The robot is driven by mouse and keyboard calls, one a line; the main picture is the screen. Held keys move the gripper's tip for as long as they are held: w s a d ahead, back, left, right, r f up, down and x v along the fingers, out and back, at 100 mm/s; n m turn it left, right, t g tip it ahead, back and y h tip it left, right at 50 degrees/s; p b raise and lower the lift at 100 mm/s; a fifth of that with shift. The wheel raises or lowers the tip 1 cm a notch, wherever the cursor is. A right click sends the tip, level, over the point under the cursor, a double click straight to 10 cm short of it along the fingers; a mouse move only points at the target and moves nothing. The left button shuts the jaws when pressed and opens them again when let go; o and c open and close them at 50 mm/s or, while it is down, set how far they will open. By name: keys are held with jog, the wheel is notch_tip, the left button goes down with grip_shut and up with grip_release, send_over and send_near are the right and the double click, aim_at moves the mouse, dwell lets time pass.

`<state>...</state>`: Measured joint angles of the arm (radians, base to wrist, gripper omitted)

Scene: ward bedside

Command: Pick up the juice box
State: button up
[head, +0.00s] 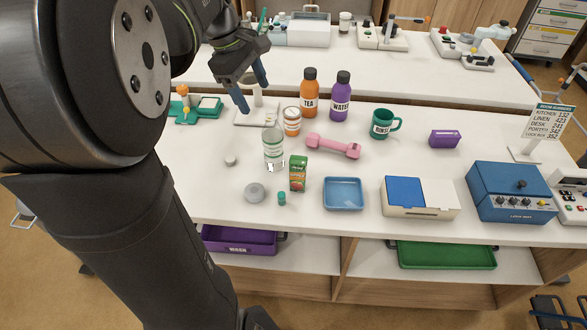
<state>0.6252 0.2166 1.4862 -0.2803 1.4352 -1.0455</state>
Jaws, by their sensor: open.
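The juice box (298,174) is a small upright carton, green on top with a red fruit picture below. It stands near the front of the white table, left of the blue tray. A clear bottle (273,149) with a white label stands close behind it to the left. My gripper (253,101) is open and empty, up and to the left of the juice box, with its blue fingers apart. It appears to be above the table near a white stand, and its exact height is hard to tell.
Near the juice box are a teal small bottle (282,198), a grey disc (255,193), a pink dumbbell (333,146) and the blue tray (343,207). An orange bottle (310,97) and a purple bottle (340,100) stand behind.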

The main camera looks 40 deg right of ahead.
jog(key=s+d+f+m+t, duration=0.2)
jog(key=s+f+m, duration=0.2)
jog(key=s+m, duration=0.15)
jog(key=m+t, duration=0.3)
jog(key=m, duration=0.7)
send_near(299, 160)
jog(key=shift+n+h, duration=0.25)
jog(key=shift+h, duration=0.15)
jog(key=x, duration=0.3)
jog(key=a+x, duration=0.1)
jog(key=x, duration=0.2)
jog(key=shift+a+f, duration=0.15)
jog(key=shift+f, duration=0.25)
jog(key=shift+d+x, duration=0.15)
jog(key=shift+x, duration=1.4)
jog(key=shift+d+x, duration=0.1)
jog(key=shift+x, duration=1.4)
jog(key=shift+r, duration=0.1)
jog(key=c, duration=1.2)
